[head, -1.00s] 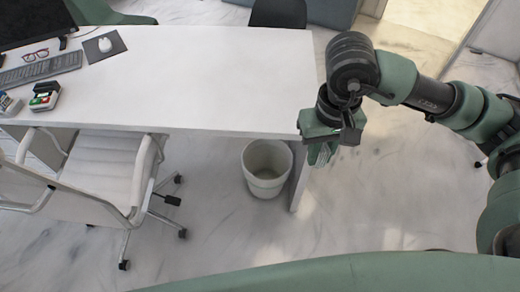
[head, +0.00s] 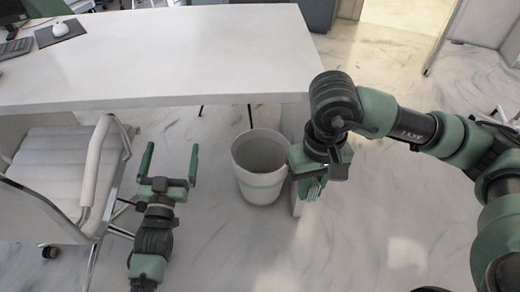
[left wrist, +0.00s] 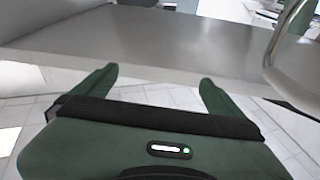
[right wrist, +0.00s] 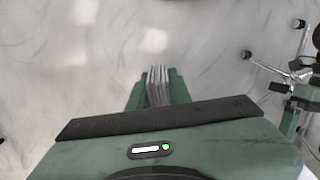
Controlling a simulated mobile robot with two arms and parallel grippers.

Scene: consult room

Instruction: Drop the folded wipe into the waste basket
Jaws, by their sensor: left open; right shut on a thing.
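The waste basket (head: 258,188) is a white, open-topped bin on the floor beside the desk's right end. My right gripper (head: 311,188) is just right of the basket in the head view, pointing down, outside its rim. In the right wrist view its fingers (right wrist: 157,78) are shut on the folded wipe (right wrist: 157,88), a narrow, layered grey-white piece. In the head view the fingers mostly hide the wipe. My left gripper (head: 170,162) is open and empty, left of the basket. Its spread fingers also show in the left wrist view (left wrist: 158,85).
A white desk (head: 170,65) spans the back, with a mouse (head: 60,29) on a dark pad at its far left. A white chair (head: 65,160) stands at the left, close to my left gripper. Marble floor (head: 350,240) is clear at front and right.

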